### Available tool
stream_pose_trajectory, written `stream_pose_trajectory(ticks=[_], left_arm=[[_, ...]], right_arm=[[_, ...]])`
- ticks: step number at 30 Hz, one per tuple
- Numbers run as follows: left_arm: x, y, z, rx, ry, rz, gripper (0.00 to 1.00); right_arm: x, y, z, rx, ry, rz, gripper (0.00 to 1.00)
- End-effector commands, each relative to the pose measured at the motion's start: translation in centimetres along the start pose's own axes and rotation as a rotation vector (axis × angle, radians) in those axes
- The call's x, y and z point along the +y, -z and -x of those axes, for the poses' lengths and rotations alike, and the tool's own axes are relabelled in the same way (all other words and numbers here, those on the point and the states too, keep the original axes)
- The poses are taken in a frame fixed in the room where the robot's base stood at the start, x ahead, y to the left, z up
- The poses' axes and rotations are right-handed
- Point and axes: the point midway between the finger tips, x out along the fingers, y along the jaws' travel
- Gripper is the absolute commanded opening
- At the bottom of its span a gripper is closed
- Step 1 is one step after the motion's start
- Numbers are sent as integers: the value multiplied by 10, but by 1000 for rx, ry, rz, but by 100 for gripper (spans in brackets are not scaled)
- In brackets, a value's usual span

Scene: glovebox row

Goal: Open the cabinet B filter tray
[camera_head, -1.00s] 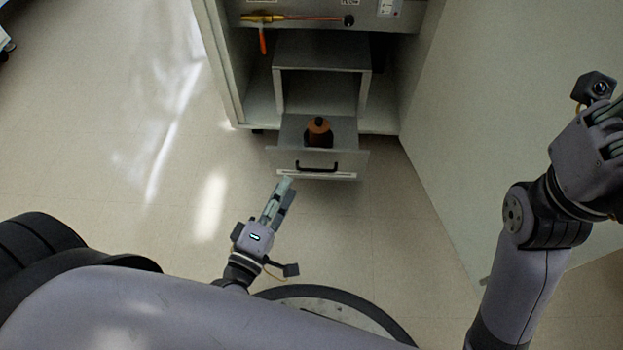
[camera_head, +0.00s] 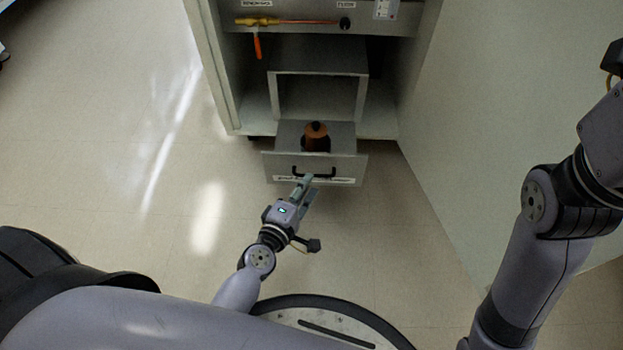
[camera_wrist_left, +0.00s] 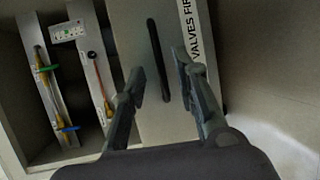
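A grey drawer front (camera_head: 345,168) with a black bar handle (camera_head: 314,176) and a white label strip stands out from the bottom of the open cabinet (camera_head: 212,60). A brown bottle (camera_head: 316,142) stands in the drawer behind the front. My left gripper (camera_head: 306,184) is at the drawer front, by the handle. In the left wrist view its two fingers (camera_wrist_left: 158,68) are spread, with the dark handle (camera_wrist_left: 158,60) between them in the picture; I cannot tell whether they touch it. The label there partly reads "VALVES FI". My right gripper is out of view.
A grey box-shaped housing (camera_head: 318,55) stands above the drawer. The open door (camera_head: 475,130) bounds the right side. The floor at left (camera_head: 110,150) is clear.

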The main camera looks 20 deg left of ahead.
Motion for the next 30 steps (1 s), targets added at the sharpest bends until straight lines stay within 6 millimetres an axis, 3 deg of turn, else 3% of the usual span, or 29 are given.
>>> stream_pose_trajectory(ticks=[6, 18, 30], left_arm=[[0, 0, -28, 1, -1, -1, 28], [0, 0, -34, 0, 0, -1, 28], [0, 0, -34, 0, 0, -1, 1]], right_arm=[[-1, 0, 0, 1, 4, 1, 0], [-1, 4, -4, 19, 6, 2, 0], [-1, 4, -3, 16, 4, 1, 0]])
